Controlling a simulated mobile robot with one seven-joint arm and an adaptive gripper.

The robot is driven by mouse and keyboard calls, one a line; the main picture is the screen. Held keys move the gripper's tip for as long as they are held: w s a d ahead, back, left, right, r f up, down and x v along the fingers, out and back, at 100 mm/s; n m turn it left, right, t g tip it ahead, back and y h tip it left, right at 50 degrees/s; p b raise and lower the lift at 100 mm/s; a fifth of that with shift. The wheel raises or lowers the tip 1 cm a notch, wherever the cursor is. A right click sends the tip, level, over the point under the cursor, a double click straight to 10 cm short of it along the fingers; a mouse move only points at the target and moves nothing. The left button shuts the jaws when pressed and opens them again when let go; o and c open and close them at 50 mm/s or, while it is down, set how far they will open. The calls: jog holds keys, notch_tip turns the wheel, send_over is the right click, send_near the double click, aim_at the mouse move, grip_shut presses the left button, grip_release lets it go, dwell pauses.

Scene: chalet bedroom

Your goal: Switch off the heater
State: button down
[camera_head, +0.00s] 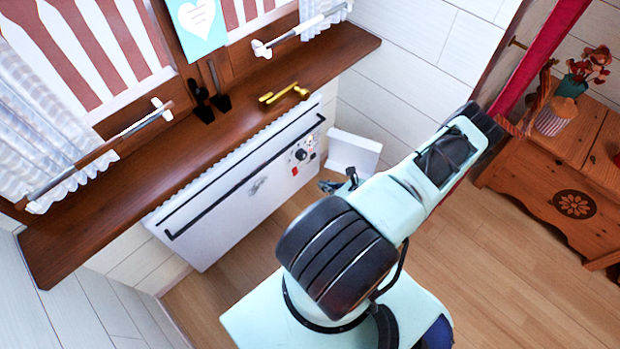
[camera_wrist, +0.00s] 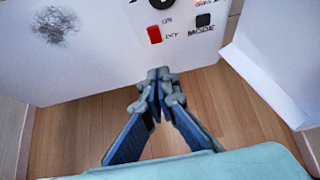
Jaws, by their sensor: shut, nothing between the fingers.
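The heater is a white wall panel (camera_head: 215,225) with a black front rail, below the wooden sill; its lower front also fills the top of the wrist view (camera_wrist: 100,55). At its right end is a black knob (camera_head: 300,154). Below the knob is a red switch (camera_head: 294,171), which in the wrist view (camera_wrist: 154,34) sits beside small ON and OFF lettering. Its position cannot be told. A dark MODE button (camera_wrist: 203,20) lies right of it. My gripper (camera_wrist: 158,76) is shut and empty, just below the red switch in the wrist view; it is small in the head view (camera_head: 338,183).
A white box-like thing (camera_head: 354,152) stands just right of the heater, close to my gripper. The wooden sill (camera_head: 150,160) overhangs the heater and carries a brass-coloured object (camera_head: 284,93). A wooden chest (camera_head: 555,185) stands at right. The floor (camera_head: 490,275) between is clear.

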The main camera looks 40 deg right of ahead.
jog(key=b, duration=0.2)
send_near(297, 173)
notch_tip(297, 173, down, 4)
jog(key=w, duration=0.1)
jog(key=shift+w+a+b, duration=0.15)
jog(key=shift+w+b, duration=0.1)
jog(key=shift+w, duration=0.75)
jog(key=shift+w+a+b, duration=0.15)
jog(key=shift+w+b, duration=0.05)
jog(key=shift+w, duration=0.85)
